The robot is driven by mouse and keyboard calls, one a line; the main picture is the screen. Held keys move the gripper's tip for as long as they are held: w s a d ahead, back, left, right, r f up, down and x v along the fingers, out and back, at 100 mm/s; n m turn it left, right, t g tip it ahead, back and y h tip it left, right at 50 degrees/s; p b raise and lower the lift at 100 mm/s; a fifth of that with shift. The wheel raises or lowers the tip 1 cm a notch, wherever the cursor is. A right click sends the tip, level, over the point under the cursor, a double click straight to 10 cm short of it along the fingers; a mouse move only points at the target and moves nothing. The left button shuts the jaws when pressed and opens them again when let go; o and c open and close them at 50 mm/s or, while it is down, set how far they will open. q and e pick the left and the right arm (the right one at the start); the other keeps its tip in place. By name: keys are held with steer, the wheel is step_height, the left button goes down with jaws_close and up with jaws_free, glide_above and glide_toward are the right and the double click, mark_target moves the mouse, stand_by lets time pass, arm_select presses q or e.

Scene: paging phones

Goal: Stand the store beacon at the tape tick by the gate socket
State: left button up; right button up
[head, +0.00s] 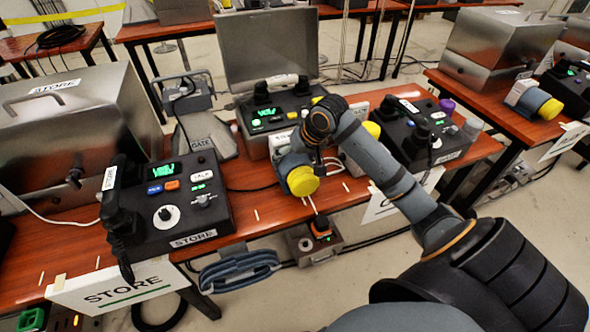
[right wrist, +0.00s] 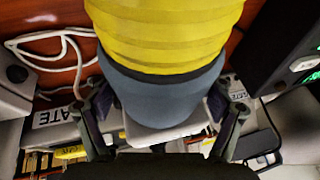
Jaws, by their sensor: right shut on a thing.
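A beacon with a ribbed yellow cap (head: 302,181) and a blue-grey body is held by my right gripper (head: 310,155), over the front middle of the desk. In the right wrist view the yellow cap (right wrist: 165,35) and the blue-grey body (right wrist: 163,98) fill the space between the fingers, which are shut on it. Its label does not show, and I cannot tell whether its base touches the desk. A grey sloped stand marked GATE (head: 203,146) is behind and left of it. Short white tape ticks (head: 257,215) mark the front desk edge. My left gripper is out of view.
A black STORE phone console (head: 178,205) stands to the left, another console (head: 425,130) to the right, and one (head: 275,110) behind. An orange-topped grey box (head: 317,243) is below the desk edge. Another yellow-capped beacon (head: 548,107) lies on the far-right desk.

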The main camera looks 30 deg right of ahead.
steer(key=shift+d, duration=0.1)
steer(key=f, duration=0.2)
steer(key=f+b, duration=0.1)
steer(key=f, duration=0.1)
steer(key=shift+w+d, duration=0.1)
steer(key=shift+d, duration=0.2)
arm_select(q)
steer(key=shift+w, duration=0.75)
arm_select(e)
steer(key=shift+r, duration=0.1)
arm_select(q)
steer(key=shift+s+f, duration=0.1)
arm_select(e)
steer(key=o, duration=1.7)
